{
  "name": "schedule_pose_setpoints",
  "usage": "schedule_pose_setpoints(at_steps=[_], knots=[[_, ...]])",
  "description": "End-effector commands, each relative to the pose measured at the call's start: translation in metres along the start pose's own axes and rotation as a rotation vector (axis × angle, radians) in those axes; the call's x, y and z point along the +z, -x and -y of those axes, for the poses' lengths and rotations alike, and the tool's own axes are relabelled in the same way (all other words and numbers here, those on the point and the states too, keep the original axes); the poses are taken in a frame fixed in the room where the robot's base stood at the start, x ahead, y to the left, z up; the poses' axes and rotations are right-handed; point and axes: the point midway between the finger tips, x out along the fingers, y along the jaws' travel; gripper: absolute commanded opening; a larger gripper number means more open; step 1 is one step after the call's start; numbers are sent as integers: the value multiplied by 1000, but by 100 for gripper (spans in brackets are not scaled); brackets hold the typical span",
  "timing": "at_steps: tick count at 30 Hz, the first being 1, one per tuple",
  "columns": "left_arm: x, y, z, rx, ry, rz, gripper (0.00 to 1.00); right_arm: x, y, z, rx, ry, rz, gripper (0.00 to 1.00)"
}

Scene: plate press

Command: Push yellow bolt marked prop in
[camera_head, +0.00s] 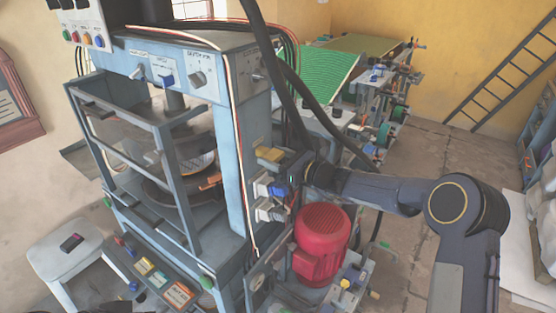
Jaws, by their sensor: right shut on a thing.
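The yellow bolt (270,153) sits on the right side of the blue press (236,140), above a blue plug-like part. Any "prop" marking on it is too small to read. My right arm comes in from the right, and its gripper (284,163) is at the bolt, shut on it. The fingertips are small and partly hidden by the dark gripper body. How far the bolt sits in the press cannot be told. My left gripper is not in view.
Blue and grey plug-like parts (268,187) jut out just below the bolt. A red motor (321,240) stands below my right arm. Black hoses hang close by the gripper. A white stool (60,252) is at the left. Open floor (430,160) lies at the right.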

Motion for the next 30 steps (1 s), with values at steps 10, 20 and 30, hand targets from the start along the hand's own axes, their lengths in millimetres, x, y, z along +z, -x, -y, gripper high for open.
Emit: schedule_pose_setpoints(at_steps=[10, 20, 30], knots=[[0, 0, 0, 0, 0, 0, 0, 0, 0, 0, 0, 0, 0, 76], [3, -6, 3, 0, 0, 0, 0, -2, 20, 2, -4, 0, 0, 76], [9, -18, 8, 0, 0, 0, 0, -1, 72, 1, -2, 0, 0, 76]])
